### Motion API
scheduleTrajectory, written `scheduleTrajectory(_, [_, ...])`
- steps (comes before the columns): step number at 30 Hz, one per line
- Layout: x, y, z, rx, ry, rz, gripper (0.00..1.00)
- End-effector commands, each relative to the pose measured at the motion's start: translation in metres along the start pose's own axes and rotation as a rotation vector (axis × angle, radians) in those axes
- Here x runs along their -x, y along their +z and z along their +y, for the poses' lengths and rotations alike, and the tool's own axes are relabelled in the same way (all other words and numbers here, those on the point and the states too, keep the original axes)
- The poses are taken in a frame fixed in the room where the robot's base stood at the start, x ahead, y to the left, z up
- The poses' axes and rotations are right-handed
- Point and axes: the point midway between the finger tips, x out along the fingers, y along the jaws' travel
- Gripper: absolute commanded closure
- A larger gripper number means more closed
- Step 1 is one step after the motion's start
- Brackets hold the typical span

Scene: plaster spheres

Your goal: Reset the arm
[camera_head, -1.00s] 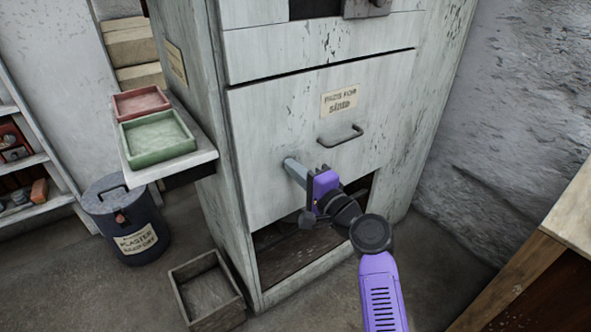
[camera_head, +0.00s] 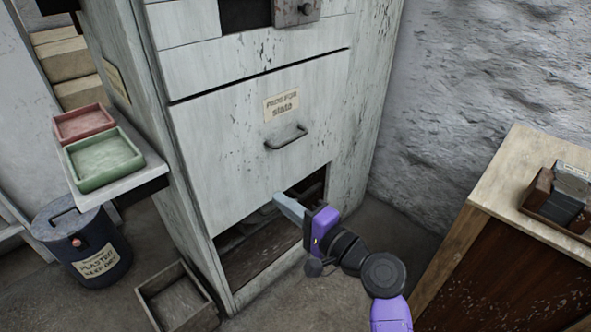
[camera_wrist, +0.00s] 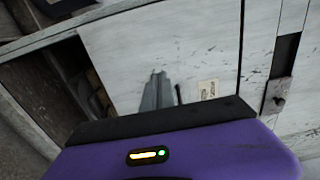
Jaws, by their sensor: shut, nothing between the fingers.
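My gripper (camera_head: 283,201) is on my purple and black arm, in front of the lower opening (camera_head: 262,250) of a tall, worn white cabinet (camera_head: 190,120). Its grey fingers point left, towards the cabinet, below the large front panel's handle (camera_head: 287,137). It is shut and empty. In the wrist view the grey fingers (camera_wrist: 157,78) stand closed together against the white panel, with the paper label (camera_wrist: 207,90) to their right. I cannot tell whether the fingertips touch the cabinet.
A side shelf holds a red tray (camera_head: 84,123) and a green tray (camera_head: 103,159). A dark lidded bin (camera_head: 80,245) and an empty wooden crate (camera_head: 178,300) stand on the floor. A wooden counter (camera_head: 500,200) with a small box (camera_head: 560,196) stands at right.

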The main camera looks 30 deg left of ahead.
Motion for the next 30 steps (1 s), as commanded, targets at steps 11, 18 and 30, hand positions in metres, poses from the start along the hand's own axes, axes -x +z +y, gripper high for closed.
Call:
scheduleTrajectory(11, [0.005,-0.029,-0.018,0.160,-0.010,0.131,1.00])
scheduleTrajectory(18, [0.067,-0.057,-0.001,0.438,0.058,0.401,1.00])
scheduleTrajectory(30, [0.240,-0.035,0.057,0.813,0.313,0.759,1.00])
